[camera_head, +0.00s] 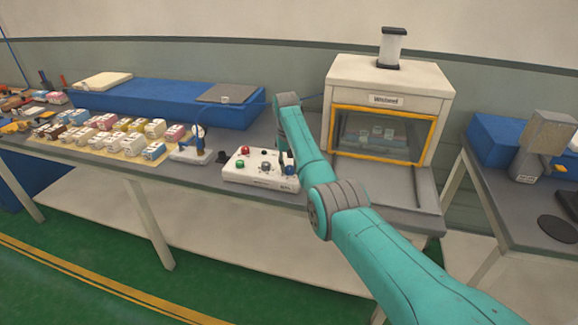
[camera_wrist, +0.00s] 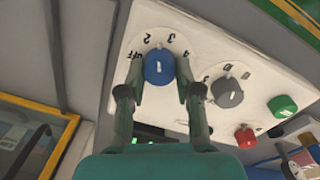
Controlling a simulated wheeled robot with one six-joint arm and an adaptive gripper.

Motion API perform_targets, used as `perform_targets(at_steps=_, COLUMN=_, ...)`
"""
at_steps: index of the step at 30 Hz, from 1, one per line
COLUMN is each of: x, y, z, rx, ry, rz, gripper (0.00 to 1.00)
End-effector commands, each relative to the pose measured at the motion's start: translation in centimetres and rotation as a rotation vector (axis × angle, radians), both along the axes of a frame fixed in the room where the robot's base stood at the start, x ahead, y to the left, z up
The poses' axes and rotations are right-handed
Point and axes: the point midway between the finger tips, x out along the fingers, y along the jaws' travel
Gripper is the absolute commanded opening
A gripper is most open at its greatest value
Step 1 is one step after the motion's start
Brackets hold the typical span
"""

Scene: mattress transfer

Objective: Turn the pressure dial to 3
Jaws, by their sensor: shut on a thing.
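The white control box (camera_head: 258,181) sits at the bench's front edge in the head view, and its panel fills much of the wrist view. A blue dial (camera_wrist: 159,68) with a white pointer line is on this panel, with printed marks around it. In the wrist view the pointer stands about upright, near the upper marks; the exact number is hard to read. My gripper (camera_wrist: 158,92) has one finger on each side of the blue dial and is shut on it. In the head view my arm hides most of the gripper.
A grey dial (camera_wrist: 227,92), a green button (camera_wrist: 282,106) and a red button (camera_wrist: 244,136) sit beside the blue dial. A white machine with a yellow-framed window (camera_head: 384,136) stands close to the right of my arm. Several small blocks lie on the left bench.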

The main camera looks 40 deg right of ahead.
Motion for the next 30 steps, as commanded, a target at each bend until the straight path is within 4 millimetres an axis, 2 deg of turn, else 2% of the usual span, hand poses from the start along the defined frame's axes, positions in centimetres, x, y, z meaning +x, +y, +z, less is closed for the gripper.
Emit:
perform_targets(at_steps=6, x=-0.01, y=-0.04, z=-0.04, rx=0.0, ry=0.0, rz=-0.179, gripper=0.0)
perform_targets(at_steps=15, x=-0.01, y=-0.11, z=0.01, rx=0.0, ry=0.0, rz=-0.344, gripper=0.0)
perform_targets(at_steps=30, x=-0.01, y=-0.12, z=0.01, rx=0.0, ry=-0.002, rz=-0.412, gripper=0.0)
